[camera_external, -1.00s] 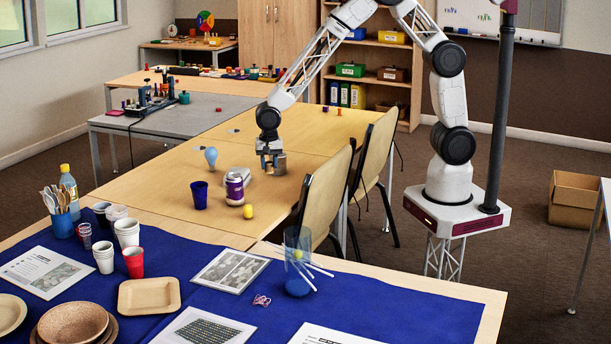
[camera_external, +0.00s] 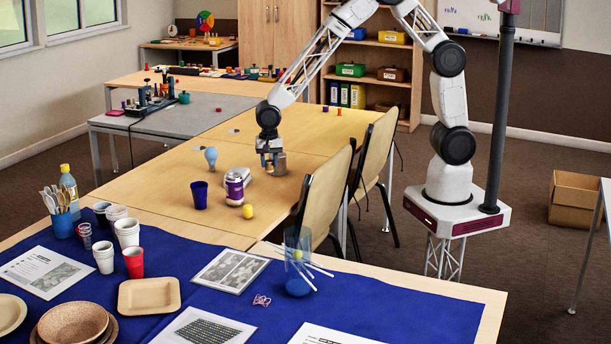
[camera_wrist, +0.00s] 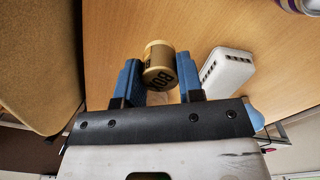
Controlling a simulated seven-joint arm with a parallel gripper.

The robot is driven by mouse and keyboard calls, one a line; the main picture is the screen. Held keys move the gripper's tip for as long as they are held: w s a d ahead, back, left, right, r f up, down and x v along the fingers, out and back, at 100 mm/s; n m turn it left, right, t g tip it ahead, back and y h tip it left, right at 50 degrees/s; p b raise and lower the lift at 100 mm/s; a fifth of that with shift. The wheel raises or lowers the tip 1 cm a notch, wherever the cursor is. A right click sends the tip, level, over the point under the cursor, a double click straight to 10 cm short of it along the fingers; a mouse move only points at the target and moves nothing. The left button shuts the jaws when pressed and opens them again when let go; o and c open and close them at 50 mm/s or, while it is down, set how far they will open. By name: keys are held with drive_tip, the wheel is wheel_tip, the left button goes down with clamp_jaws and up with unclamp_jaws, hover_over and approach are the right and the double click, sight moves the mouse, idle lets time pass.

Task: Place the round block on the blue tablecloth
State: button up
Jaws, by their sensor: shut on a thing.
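My gripper (camera_external: 270,158) is low over the wooden table, far behind the blue tablecloth (camera_external: 405,308). In the wrist view, the blue fingers of my gripper (camera_wrist: 158,78) are shut on a short tan round block (camera_wrist: 159,56) with dark lettering. The round block (camera_external: 280,164) shows as a small greyish-brown shape at the fingers in the external view. I cannot tell whether it touches the table. The tablecloth covers much of the front table.
A purple can (camera_external: 234,189), a dark blue cup (camera_external: 199,195), a yellow object (camera_external: 248,211) and a light bulb (camera_external: 211,158) stand on the wooden table. A white slotted object (camera_wrist: 228,72) lies beside the fingers. Cups, plates and sheets crowd the cloth.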

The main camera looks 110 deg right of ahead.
drive_tip(key=shift+a, duration=0.1)
drive_tip(key=w+a+f+n, duration=0.15)
drive_tip(key=a+n, duration=0.35)
drive_tip(key=a, duration=1.7)
drive_tip(key=w+a+f+n, duration=0.15)
drive_tip(key=a+n, duration=0.35)
drive_tip(key=a, duration=1.8)
drive_tip(key=s+a+n, duration=0.2)
drive_tip(key=s+a, duration=0.4)
drive_tip(key=a, duration=0.5)
drive_tip(key=s+a+n, duration=0.3)
drive_tip(key=s+a, duration=0.3)
drive_tip(key=a, duration=0.5)
drive_tip(key=s+a+f+n, duration=0.1)
drive_tip(key=s+a+n, duration=0.1)
drive_tip(key=s+a, duration=0.4)
drive_tip(key=shift+a+n, duration=0.4)
drive_tip(key=shift+a, duration=2.3)
drive_tip(key=s+a, duration=0.2)
drive_tip(key=s+a+n, duration=0.1)
drive_tip(key=s+a, duration=0.2)
drive_tip(key=s+a+n, duration=0.1)
drive_tip(key=s+a, duration=0.2)
drive_tip(key=shift+s+f, duration=0.15)
drive_tip(key=shift+f, duration=0.15)
drive_tip(key=shift+a, duration=0.1)
